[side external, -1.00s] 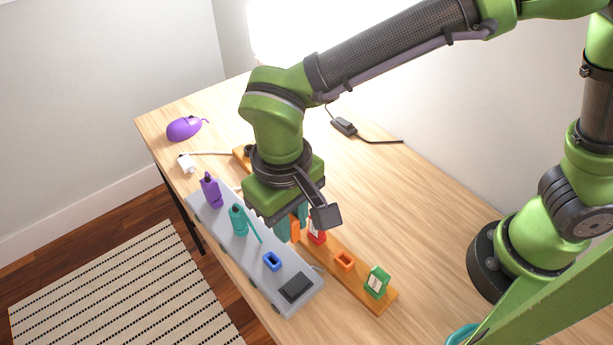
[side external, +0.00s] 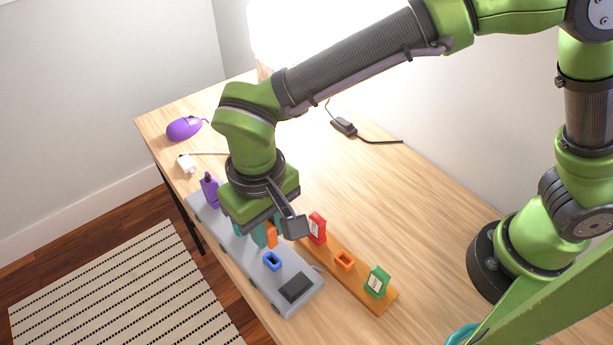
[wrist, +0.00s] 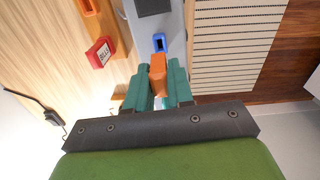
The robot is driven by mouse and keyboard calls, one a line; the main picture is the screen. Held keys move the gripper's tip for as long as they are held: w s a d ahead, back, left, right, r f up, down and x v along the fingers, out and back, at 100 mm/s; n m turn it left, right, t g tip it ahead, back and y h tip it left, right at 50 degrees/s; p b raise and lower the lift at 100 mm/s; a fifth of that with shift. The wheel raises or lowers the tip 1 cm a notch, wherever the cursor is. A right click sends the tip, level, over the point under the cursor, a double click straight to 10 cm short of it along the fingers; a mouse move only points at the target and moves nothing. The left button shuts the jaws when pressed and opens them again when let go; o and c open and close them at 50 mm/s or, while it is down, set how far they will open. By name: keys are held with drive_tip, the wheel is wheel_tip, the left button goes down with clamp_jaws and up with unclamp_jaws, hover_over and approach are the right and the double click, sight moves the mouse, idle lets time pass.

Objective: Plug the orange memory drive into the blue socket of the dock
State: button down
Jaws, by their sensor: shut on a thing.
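My gripper (wrist: 158,88) is shut on the orange memory drive (wrist: 157,68), which sticks out between its teal fingers. In the side view the orange drive (side external: 272,234) hangs from my gripper (side external: 265,234) over the grey dock (side external: 210,221). The blue socket (side external: 272,261) is on the dock, a little nearer the camera than the drive, and looks empty. In the wrist view the blue socket (wrist: 159,42) shows just beyond the drive's tip. The drive is apart from the socket in the side view. The teal plug on the dock is hidden behind my gripper.
A purple plug (side external: 209,191) stands at the dock's far end and a dark pad (side external: 296,287) at its near end. Beside the dock, a wooden rack (side external: 325,261) holds a red drive (side external: 317,228), an orange holder (side external: 344,260) and a green drive (side external: 377,282). A purple mouse (side external: 185,128) lies farther back.

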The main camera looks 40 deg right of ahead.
drive_tip(key=shift+f, duration=1.55)
drive_tip(key=shift+f, duration=1.2)
drive_tip(key=c, duration=0.9)
unclamp_jaws()
drive_tip(key=shift+r, duration=0.1)
wheel_tip(320, 180, up, 17)
drive_tip(key=shift+f, duration=0.2)
